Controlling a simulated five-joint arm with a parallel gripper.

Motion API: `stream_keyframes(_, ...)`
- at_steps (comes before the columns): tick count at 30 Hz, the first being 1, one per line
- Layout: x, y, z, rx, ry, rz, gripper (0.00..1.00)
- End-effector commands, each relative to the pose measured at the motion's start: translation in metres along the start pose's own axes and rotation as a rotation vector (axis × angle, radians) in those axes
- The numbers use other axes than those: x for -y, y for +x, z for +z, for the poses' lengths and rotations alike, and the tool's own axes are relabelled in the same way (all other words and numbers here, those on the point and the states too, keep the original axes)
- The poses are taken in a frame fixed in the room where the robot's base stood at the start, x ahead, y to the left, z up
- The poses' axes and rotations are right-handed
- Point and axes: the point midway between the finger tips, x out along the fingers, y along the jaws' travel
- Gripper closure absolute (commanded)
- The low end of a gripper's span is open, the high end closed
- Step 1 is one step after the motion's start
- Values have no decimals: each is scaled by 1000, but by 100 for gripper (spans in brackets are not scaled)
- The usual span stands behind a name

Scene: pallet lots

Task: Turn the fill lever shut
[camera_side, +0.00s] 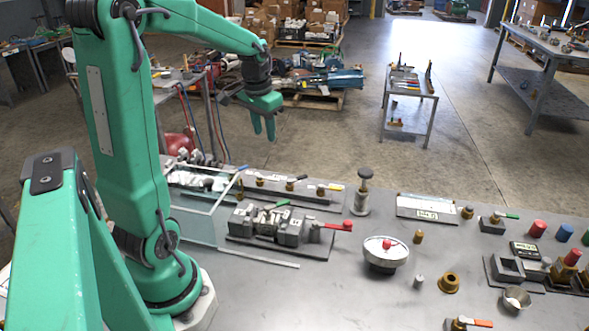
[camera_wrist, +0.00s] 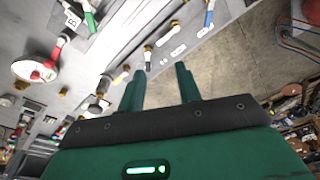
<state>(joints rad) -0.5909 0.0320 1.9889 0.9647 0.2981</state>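My gripper (camera_side: 263,132) hangs in the air above and behind the left part of the bench, fingers down. In the wrist view its two fingers (camera_wrist: 160,84) stand apart with nothing between them, so it is open and empty. A valve block (camera_side: 268,224) on a dark plate carries a red lever (camera_side: 335,226) pointing right and a green lever (camera_side: 270,205) lying over its top. I cannot tell which lever is the fill lever. The wrist view also shows a red lever (camera_wrist: 44,73) and a green lever (camera_wrist: 91,20).
More fittings crowd the bench's right side. The bench front-middle (camera_side: 300,295) is clear.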

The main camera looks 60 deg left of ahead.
Motion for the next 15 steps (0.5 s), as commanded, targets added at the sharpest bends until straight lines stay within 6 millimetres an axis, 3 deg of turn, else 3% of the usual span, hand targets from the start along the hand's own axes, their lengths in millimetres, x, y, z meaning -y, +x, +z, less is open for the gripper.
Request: stream_keyframes(15,-58,-33,23,-86,25,7,66)
